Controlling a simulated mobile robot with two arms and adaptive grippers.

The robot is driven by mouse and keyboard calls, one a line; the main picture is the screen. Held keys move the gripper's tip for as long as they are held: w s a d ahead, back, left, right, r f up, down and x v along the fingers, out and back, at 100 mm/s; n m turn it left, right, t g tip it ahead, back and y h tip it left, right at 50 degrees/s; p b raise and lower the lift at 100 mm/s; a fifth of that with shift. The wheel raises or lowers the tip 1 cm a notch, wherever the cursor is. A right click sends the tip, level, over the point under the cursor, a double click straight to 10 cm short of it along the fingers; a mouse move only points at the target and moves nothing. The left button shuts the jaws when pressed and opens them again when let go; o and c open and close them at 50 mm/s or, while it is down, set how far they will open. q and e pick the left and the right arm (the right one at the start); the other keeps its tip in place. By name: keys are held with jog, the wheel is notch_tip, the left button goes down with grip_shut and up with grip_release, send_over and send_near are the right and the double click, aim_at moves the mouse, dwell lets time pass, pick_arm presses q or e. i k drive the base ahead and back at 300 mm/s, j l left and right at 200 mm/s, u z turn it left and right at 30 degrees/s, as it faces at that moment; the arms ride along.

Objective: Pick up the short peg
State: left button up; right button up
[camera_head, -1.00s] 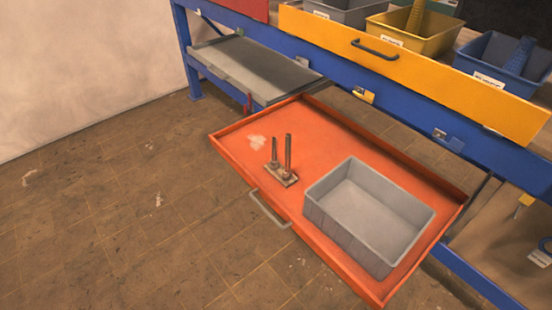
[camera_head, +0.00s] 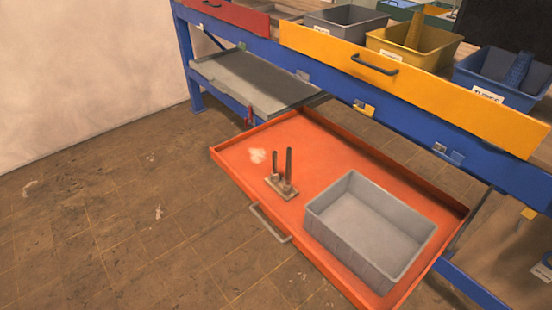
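Two upright pegs stand side by side on a small flat base (camera_head: 281,188) in the open orange drawer. The short peg (camera_head: 276,165) is on the left and the taller peg (camera_head: 289,164) is just to its right. Both look dark and thin. Neither of my grippers shows in the head view.
A grey empty bin (camera_head: 368,230) sits in the right part of the orange drawer (camera_head: 235,152), beside the pegs. The drawer's handle (camera_head: 270,224) juts out in front. A yellow drawer front (camera_head: 400,88) and several bins are above. The floor on the left is clear.

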aim_at(275, 174)
jog(key=i+j+z, duration=0.15)
jog(key=z, duration=0.35)
jog(key=i+j+z, duration=0.15)
jog(key=j+z, duration=0.3)
jog(key=i+j+z, duration=0.2)
jog(key=j, duration=0.5)
jog(key=i+j+z, duration=0.2)
jog(key=j, duration=0.5)
jog(key=j+z, duration=0.2)
jog(key=j, duration=0.55)
